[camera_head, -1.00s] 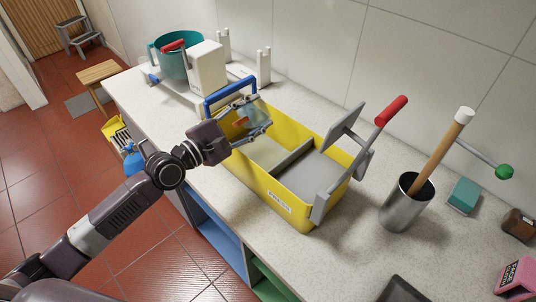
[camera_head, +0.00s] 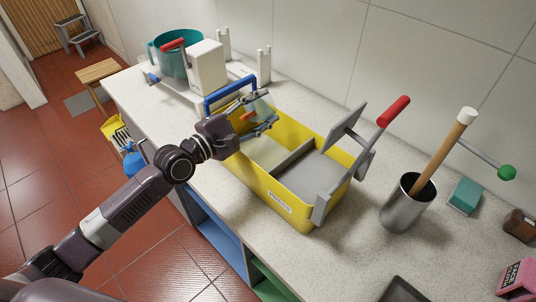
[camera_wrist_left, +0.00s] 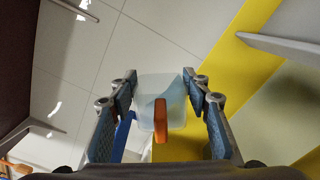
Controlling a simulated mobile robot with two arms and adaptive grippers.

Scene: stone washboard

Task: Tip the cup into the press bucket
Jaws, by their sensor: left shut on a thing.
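A translucent pale cup (camera_head: 262,107) with an orange handle is held between the fingers of my left gripper (camera_head: 268,112), above the far left end of the yellow press bucket (camera_head: 275,199). In the left wrist view the cup (camera_wrist_left: 176,90) sits between the two fingers (camera_wrist_left: 163,95), its orange handle facing the camera. The cup looks tilted in the head view; its contents cannot be made out. The bucket holds a grey divider and a press with a red-tipped lever (camera_head: 393,111). My right gripper is not in view.
The bucket's blue handle (camera_head: 230,92) stands up close behind the cup. A white dispenser (camera_head: 206,68) and a teal pot (camera_head: 173,58) are at the back left. A metal canister with a wooden-handled tool (camera_head: 398,211) stands right of the bucket.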

